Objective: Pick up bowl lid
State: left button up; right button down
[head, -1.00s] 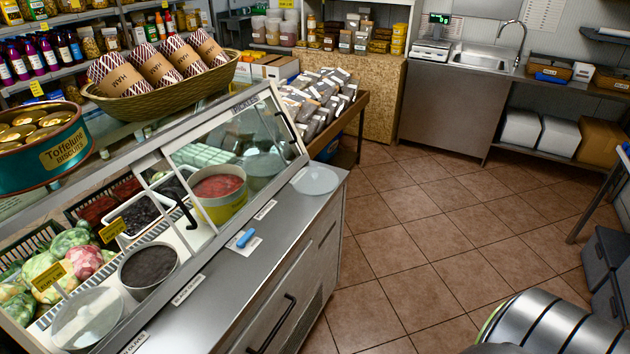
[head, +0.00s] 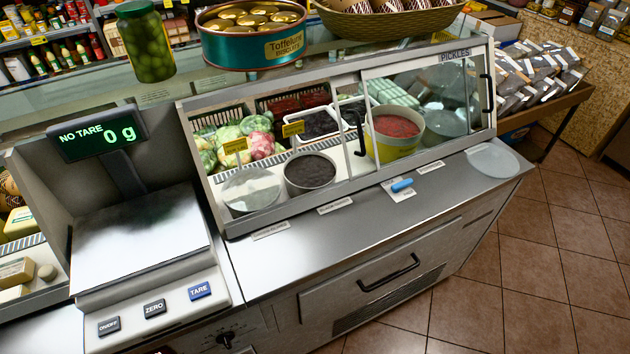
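A flat, pale translucent round lid (head: 493,160) lies on the right end of the steel counter (head: 350,218), outside the glass case. A round container with a pale, clear-looking top (head: 250,191) is at the case's left front. Another round container (head: 445,122) sits behind glass at the right. I cannot tell which of these the bowl lid belongs to. Neither of my grippers is in view.
A scale (head: 140,245) reading 0 g stands left of the case. A biscuit tin (head: 252,38), a green jar (head: 146,42) and a basket (head: 390,24) stand above the case. The tiled floor at right is clear.

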aim_at(492, 160)
jog(key=i+l+u, duration=0.2)
jog(key=l, duration=0.8)
jog(key=l+u, duration=0.25)
jog(key=l, duration=0.7)
